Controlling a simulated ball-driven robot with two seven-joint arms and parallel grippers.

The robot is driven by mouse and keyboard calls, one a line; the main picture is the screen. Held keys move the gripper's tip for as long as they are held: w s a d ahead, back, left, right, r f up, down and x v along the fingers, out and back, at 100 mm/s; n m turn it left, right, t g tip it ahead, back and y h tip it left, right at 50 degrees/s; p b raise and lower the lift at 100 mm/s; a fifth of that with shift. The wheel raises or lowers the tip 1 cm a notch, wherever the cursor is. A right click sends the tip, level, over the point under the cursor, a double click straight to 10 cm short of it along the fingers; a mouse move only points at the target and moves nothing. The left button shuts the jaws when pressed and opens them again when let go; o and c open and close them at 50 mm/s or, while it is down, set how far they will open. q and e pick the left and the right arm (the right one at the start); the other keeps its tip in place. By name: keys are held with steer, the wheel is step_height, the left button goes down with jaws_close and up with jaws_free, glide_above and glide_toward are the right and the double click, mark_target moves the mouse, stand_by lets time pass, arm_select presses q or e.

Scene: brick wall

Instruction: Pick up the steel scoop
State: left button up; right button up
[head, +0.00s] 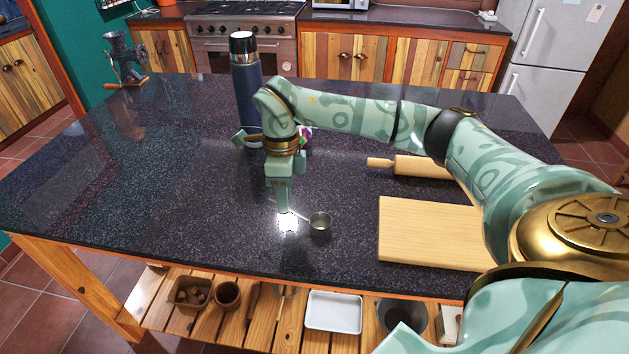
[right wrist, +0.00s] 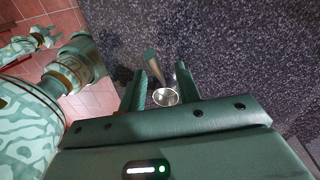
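The steel scoop (head: 320,223) lies on the dark speckled counter, a small round cup with its thin handle pointing left. My right gripper (head: 283,208) points down over the handle end, left of the cup, close to the counter. In the right wrist view the scoop's cup (right wrist: 165,97) shows between the two green fingers of the right gripper (right wrist: 163,75). The fingers are apart, and I see no grip on the scoop. Whether they touch the handle cannot be told.
A wooden board (head: 430,233) and a rolling pin (head: 410,166) lie to the right. A tall dark flask (head: 246,80) stands behind the arm, with a partly hidden cup (head: 254,140) near it. A grinder (head: 125,58) stands at the far left. The left counter is clear.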

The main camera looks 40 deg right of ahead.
mark_target(287, 226)
steer(key=f, duration=0.3)
steer(key=s+f+b, duration=0.1)
steer(key=f, duration=0.1)
steer(key=shift+a, duration=0.3)
steer(key=shift+c, duration=0.3)
jaws_close()
steer(key=shift+r, duration=0.15)
